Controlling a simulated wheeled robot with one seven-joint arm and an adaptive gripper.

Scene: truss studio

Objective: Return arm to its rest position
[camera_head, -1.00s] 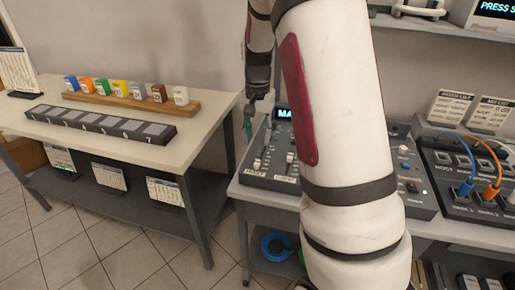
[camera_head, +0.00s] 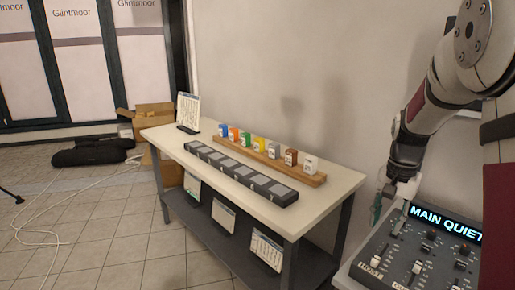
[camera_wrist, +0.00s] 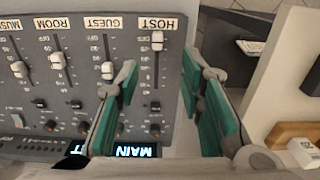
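My arm (camera_head: 440,95) comes in from the right in the head view, bent downward. My gripper (camera_head: 384,205) hangs by the far left corner of the grey mixer panel (camera_head: 386,251). In the wrist view my gripper (camera_wrist: 162,78) is open, with its teal finger pads well apart and nothing between them. Below it is the mixer panel (camera_wrist: 76,28) with faders labelled HOST, GUEST, ROOM and MUSIC. The HOST fader knob (camera_wrist: 157,38) is close to its label; the other knobs sit farther from theirs. The display (camera_head: 446,222) reads "MAIN QUIET".
A table (camera_head: 322,205) at centre holds a wooden rack (camera_head: 316,180) of several coloured blocks and a dark slotted strip (camera_head: 230,169). A cardboard box (camera_head: 153,115) and black bag (camera_head: 92,152) lie behind left. Tiled floor (camera_head: 110,225) at left is mostly open.

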